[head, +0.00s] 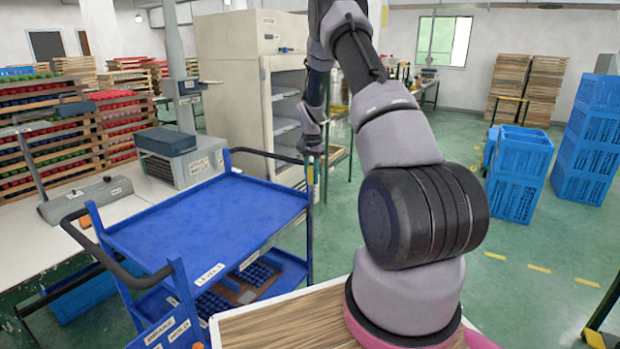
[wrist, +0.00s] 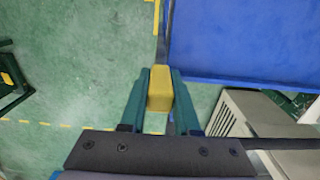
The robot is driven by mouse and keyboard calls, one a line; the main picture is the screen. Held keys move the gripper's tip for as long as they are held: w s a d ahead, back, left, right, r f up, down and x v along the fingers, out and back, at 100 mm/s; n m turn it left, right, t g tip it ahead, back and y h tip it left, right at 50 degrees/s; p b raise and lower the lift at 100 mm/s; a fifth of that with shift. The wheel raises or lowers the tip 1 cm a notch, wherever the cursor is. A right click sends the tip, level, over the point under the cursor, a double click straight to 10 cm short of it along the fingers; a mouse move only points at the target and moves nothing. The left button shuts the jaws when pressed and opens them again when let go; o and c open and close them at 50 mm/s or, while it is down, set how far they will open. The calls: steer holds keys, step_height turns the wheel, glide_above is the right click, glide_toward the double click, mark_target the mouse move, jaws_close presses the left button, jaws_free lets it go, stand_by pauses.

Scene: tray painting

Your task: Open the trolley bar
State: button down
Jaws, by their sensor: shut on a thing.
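The blue trolley (head: 205,225) stands left of my arm, with a flat, empty top shelf. Its top shelf also fills the upper right of the wrist view (wrist: 245,40). In the wrist view my gripper (wrist: 159,78) has its teal fingers on both sides of a yellow block (wrist: 160,90) and is shut on it. A thin grey bar runs from the block along the trolley's edge; I take this as the trolley bar. In the head view my gripper (head: 311,155) is at the trolley's far right corner, where the block is mostly hidden.
Dark handles (head: 265,154) curve over the trolley's ends. A lower shelf holds trays of dark blue pieces (head: 258,273). A tall beige cabinet (head: 228,80) stands behind. Blue crates (head: 520,170) stand at right. A white bench (head: 35,245) is at left.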

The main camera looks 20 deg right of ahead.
steer(key=shift+w+d+r, duration=0.1)
steer(key=shift+w+d, duration=0.1)
steer(key=shift+d, duration=0.05)
steer(key=c, duration=0.6)
jaws_free()
steer(key=shift+c, duration=0.2)
step_height(320, 180, up, 11)
steer(key=shift+f, duration=0.15)
